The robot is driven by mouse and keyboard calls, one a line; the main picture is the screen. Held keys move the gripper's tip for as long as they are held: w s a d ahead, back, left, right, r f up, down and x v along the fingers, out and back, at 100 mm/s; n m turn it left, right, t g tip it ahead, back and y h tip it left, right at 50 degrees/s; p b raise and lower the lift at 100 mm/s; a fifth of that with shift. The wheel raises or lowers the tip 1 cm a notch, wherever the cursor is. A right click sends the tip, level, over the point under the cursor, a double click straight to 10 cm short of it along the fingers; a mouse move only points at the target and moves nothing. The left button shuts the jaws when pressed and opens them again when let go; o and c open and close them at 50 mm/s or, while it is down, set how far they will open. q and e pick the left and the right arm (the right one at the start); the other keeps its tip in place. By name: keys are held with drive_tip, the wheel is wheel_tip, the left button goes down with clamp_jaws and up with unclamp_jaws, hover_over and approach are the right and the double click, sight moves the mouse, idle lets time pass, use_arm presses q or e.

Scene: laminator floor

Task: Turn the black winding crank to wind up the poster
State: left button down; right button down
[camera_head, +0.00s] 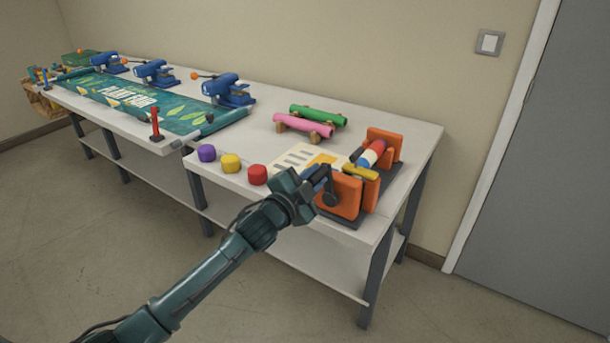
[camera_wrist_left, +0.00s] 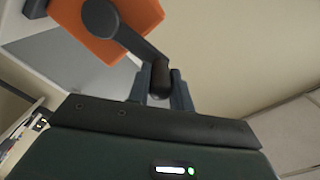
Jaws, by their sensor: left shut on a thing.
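The black winding crank (camera_head: 331,192) is on the near face of an orange winder stand (camera_head: 341,195) at the right end of the table. My left gripper (camera_head: 315,181) is shut on the crank's handle. In the left wrist view the crank arm (camera_wrist_left: 128,38) runs from the orange block (camera_wrist_left: 72,25) down to the handle (camera_wrist_left: 160,78), which sits between the fingers of my left gripper (camera_wrist_left: 160,88). The poster (camera_head: 305,157), white with grey and yellow print, lies flat left of the winder. A red, white and blue roll (camera_head: 371,154) sits between the orange stands. My right gripper is out of view.
Pink (camera_head: 303,128) and green (camera_head: 318,115) rolls lie behind.

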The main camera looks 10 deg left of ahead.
use_arm(q)
drive_tip(key=s+d+f+m, duration=0.3)
drive_tip(key=d+m, duration=0.5)
drive_tip(key=m, duration=0.6)
drive_tip(key=shift+d+f, duration=0.4)
drive_tip(key=shift+f, duration=0.2)
drive_tip(key=shift+s, duration=0.1)
drive_tip(key=c, duration=1.3)
unclamp_jaws()
drive_tip(key=shift+o, duration=0.2)
drive_tip(key=v, duration=1.3)
drive_tip(key=shift+b, duration=0.4)
